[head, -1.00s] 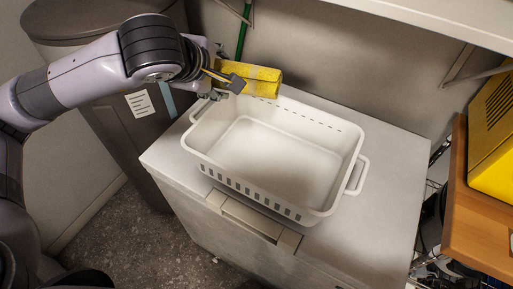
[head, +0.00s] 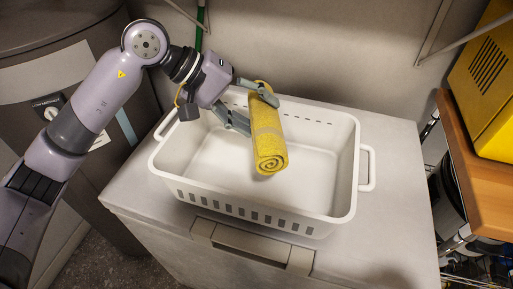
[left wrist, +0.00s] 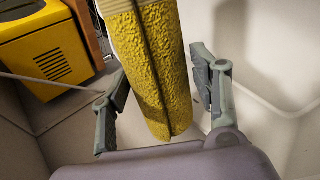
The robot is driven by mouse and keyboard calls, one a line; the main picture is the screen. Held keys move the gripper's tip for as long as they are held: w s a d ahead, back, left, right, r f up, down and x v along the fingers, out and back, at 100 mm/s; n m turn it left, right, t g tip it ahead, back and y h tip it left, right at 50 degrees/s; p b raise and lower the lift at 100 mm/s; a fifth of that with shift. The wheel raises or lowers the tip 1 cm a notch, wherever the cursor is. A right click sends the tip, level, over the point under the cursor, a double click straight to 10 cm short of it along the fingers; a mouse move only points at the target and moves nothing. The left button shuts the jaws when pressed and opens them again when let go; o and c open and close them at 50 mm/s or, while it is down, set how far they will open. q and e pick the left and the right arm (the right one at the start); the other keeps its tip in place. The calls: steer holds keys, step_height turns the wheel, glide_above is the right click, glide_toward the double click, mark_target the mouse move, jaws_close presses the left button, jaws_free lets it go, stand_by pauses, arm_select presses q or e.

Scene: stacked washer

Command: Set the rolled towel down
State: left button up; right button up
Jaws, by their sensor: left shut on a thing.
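The rolled yellow towel (head: 267,130) has a pale band around it and a spiral end facing the camera. My left gripper (head: 252,108) is shut on the towel near its far half and holds it over the white basket (head: 357,170). The basket's floor looks empty and sits on the grey-white chest top. In the left wrist view the towel (left wrist: 155,70) fills the middle, with a finger of the left gripper (left wrist: 162,85) on each side. How high the towel is above the basket floor is hard to tell. My right gripper is not in view.
The chest top (head: 400,215) is clear to the right of the basket. A wooden shelf (head: 470,170) with a yellow appliance (head: 490,85) stands at the right. A dark grey bin (head: 60,60) stands at the left. The wall is close behind the basket.

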arm_select(q)
steer(key=shift+f, duration=1.45)
steer(key=shift+f+b, duration=0.45)
steer(key=shift+f, duration=1.9)
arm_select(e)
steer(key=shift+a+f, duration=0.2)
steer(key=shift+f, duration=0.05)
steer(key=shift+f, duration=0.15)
